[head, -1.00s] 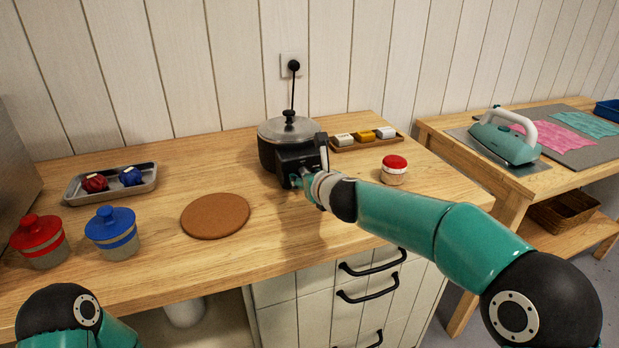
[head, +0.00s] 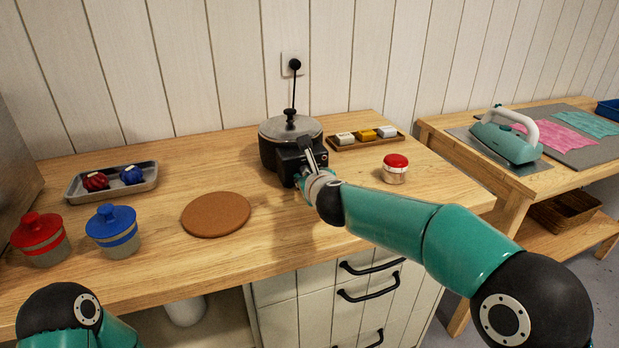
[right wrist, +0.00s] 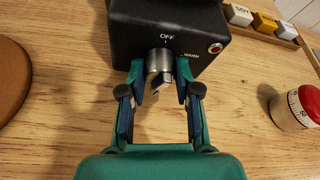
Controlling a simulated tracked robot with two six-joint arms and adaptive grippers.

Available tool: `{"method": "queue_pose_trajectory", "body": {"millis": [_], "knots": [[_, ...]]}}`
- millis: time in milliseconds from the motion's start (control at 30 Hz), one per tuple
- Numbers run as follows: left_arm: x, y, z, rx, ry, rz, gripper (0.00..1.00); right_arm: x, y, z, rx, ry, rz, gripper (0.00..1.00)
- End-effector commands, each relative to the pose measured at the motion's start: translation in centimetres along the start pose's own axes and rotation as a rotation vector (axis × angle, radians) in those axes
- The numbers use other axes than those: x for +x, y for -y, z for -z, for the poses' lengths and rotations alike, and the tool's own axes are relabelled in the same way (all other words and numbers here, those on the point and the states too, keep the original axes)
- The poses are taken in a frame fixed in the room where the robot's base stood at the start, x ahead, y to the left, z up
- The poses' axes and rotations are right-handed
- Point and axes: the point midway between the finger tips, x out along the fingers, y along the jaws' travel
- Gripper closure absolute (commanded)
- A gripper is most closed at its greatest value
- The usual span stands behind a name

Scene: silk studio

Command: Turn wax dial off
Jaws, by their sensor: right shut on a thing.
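The wax pot (head: 268,152), dark with a metal lid, stands at the back of the wooden counter with a black control box on its front. In the right wrist view the box (right wrist: 130,28) carries a metal dial (right wrist: 159,62) below the label OFF, with WARM to its right. My right gripper (right wrist: 159,80) is shut on the dial, one finger on each side. I cannot tell exactly where the dial's mark points. In the head view the right gripper (head: 302,172) is at the box front, partly hiding it. My left gripper is out of view.
A red-lidded timer (head: 395,168) stands right of my right gripper. A tray of small blocks (head: 372,143) lies behind it. A brown round mat (head: 216,215) lies left of the pot. Red (head: 40,240) and blue (head: 112,229) jars stand at the left. A red lamp or button (right wrist: 215,48) sits beside the dial.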

Motion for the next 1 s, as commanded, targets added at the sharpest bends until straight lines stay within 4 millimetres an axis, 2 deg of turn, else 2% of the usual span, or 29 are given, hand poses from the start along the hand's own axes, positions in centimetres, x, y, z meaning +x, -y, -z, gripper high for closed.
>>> {"method": "queue_pose_trajectory", "body": {"millis": [500, 1000], "knots": [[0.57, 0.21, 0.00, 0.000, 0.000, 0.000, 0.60, 0.00, -0.20, -0.01, -0.286, 0.001, 0.119, 1.00], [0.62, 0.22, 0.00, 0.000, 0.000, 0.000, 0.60, 0.00, -0.26, -0.06, -0.322, 0.002, 0.131, 1.00]]}}
